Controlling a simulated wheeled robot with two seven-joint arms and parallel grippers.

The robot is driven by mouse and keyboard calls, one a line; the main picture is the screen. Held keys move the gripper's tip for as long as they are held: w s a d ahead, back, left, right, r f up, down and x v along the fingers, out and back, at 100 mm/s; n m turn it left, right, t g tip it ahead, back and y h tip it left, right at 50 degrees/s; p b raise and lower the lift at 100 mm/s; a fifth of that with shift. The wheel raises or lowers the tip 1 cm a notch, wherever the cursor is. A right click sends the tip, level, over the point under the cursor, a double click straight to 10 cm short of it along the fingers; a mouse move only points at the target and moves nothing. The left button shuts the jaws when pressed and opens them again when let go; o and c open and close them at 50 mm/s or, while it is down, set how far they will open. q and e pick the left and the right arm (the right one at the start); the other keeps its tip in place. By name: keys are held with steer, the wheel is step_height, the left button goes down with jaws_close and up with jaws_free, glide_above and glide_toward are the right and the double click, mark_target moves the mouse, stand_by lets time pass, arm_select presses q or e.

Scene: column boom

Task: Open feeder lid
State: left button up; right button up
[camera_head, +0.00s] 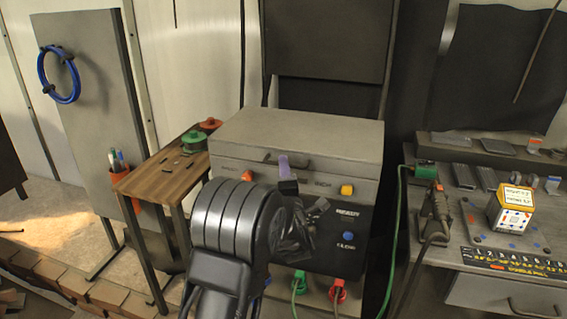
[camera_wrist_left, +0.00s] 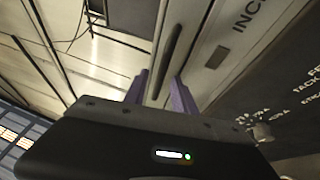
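The feeder is a grey box with a closed, flat grey lid (camera_head: 300,130). A thin dark handle (camera_head: 259,157) is on the lid's front face, and the handle also shows in the left wrist view (camera_wrist_left: 172,55). My left gripper (camera_head: 284,164) is in front of the lid, its purple fingers beside the handle. In the left wrist view my left gripper (camera_wrist_left: 160,88) has its fingers apart, with the dark handle lined up between them. I cannot tell whether they touch it. My black arm hides part of the feeder's front. My right gripper is not in view.
A wooden side table (camera_head: 165,180) with green and red spools stands left. A bench (camera_head: 470,255) with a small cube-patterned box stands right.

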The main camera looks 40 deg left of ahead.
arm_select(q)
steer(key=shift+x, duration=1.1)
steer(key=shift+c, duration=0.2)
jaws_close()
stand_by(0.5)
